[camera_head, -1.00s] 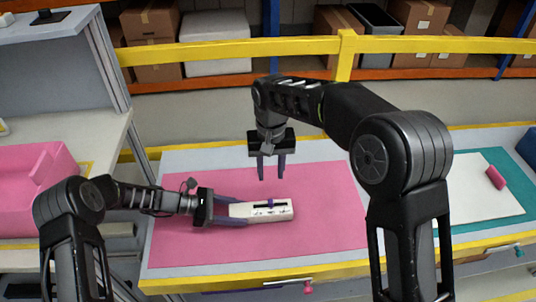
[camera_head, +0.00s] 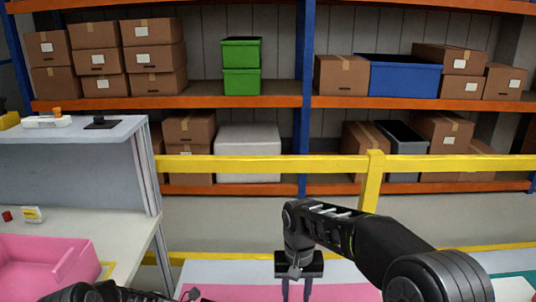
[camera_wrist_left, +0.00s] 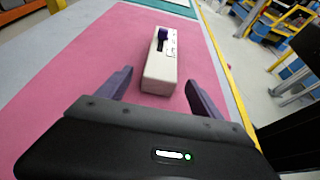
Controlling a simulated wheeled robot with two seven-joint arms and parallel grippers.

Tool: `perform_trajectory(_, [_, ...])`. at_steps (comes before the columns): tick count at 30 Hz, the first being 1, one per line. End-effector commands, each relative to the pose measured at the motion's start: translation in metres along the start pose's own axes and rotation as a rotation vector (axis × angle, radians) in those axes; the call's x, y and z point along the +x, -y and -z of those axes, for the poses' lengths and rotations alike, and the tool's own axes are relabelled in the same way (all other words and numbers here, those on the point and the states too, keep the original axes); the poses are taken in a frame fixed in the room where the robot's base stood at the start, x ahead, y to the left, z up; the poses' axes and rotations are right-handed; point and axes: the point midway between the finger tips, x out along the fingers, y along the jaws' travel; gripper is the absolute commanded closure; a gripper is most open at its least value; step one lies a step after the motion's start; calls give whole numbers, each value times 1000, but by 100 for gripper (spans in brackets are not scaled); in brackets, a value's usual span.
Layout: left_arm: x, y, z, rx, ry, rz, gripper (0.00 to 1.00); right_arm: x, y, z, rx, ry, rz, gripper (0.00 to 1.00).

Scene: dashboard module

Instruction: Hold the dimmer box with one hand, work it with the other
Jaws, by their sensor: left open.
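The dimmer box (camera_wrist_left: 160,70) is a white oblong box with a dark purple slider knob (camera_wrist_left: 162,34) on its top. It lies on the pink mat (camera_wrist_left: 85,65) in the left wrist view. My left gripper (camera_wrist_left: 158,77) is open, with its purple-grey fingers on either side of the box's near end and a gap to each side. My right gripper (camera_head: 296,290) points down at the bottom of the head view, its fingers apart with nothing visible between them; its fingertips are cut off. The dimmer box is outside the head view.
A yellow rail (camera_head: 270,164) runs behind the table, before shelves with cartons and a green bin (camera_head: 241,66). A pink bin (camera_head: 45,262) stands on the left bench. The mat beside the dimmer box is clear.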

Motion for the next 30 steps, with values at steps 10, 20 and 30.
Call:
perform_trajectory(10, [-64, 0, 1, 0, 0, -1, 24, 0, 0, 0, 0, 0, 0, 64])
perform_trajectory(20, [-72, 0, 0, 0, 0, 2, 24, 0, 0, 0, 0, 0, 0, 64])
perform_trajectory(30, [-81, 0, -23, 0, 0, 1, 24, -25, 0, 0, 0, 0, 0, 64])
